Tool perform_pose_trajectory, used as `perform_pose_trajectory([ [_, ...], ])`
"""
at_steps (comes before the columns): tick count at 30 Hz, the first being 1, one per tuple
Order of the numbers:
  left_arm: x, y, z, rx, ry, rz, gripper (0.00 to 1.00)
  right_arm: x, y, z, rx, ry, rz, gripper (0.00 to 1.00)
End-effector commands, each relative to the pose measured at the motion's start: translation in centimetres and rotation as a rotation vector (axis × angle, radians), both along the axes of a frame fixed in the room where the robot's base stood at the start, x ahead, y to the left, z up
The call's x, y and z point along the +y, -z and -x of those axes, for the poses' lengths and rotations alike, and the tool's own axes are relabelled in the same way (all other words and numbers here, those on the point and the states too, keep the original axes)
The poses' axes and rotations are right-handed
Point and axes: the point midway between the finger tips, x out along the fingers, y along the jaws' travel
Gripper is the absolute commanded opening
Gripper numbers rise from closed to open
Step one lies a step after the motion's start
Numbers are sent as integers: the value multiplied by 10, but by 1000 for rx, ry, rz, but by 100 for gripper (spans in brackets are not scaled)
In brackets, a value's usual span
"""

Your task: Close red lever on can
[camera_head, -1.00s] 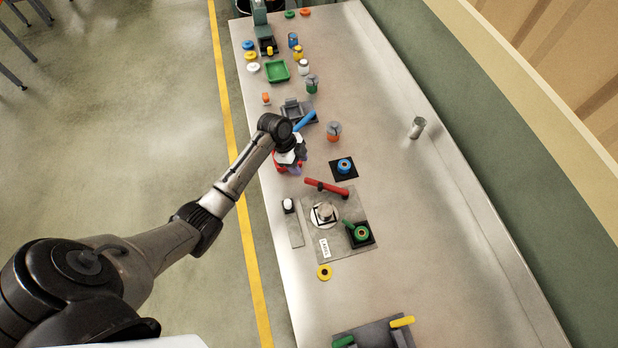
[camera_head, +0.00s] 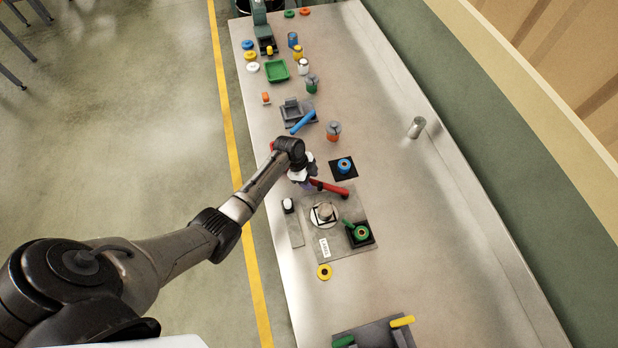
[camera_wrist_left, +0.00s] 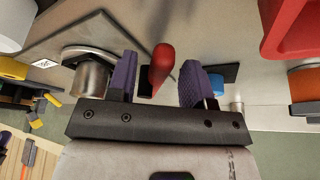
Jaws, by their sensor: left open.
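The red lever (camera_head: 330,188) lies over the far edge of a grey plate in the head view. In the left wrist view the red lever (camera_wrist_left: 161,66) shows between my two purple fingers, with gaps on both sides. My left gripper (camera_head: 306,184) is at the lever's left end, partly covering it. My left gripper (camera_wrist_left: 162,80) is open in the left wrist view. The metal can (camera_head: 324,211) stands upright on a round white base on the plate; it also shows beside the left finger in the left wrist view (camera_wrist_left: 91,77). My right gripper is not seen.
A green-topped piece (camera_head: 361,233) on a black square sits right of the can. A blue ring (camera_head: 344,165) on a black pad lies beyond the lever. The table's right side is mostly clear.

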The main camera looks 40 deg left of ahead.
Motion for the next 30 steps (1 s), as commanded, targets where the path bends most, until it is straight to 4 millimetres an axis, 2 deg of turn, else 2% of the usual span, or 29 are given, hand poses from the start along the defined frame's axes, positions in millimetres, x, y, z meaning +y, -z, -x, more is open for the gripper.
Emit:
perform_pose_trajectory([
  [2, 0, 0, 0, 0, 0, 0, 46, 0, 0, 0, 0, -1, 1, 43],
  [16, 0, 0, 0, 0, 0, 0, 1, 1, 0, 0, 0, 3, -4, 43],
  [26, 0, -1, 0, 1, -2, 0, 0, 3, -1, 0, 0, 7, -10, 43],
  [30, -4, -3, 3, 2, -26, 1, 0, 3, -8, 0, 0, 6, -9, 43],
])
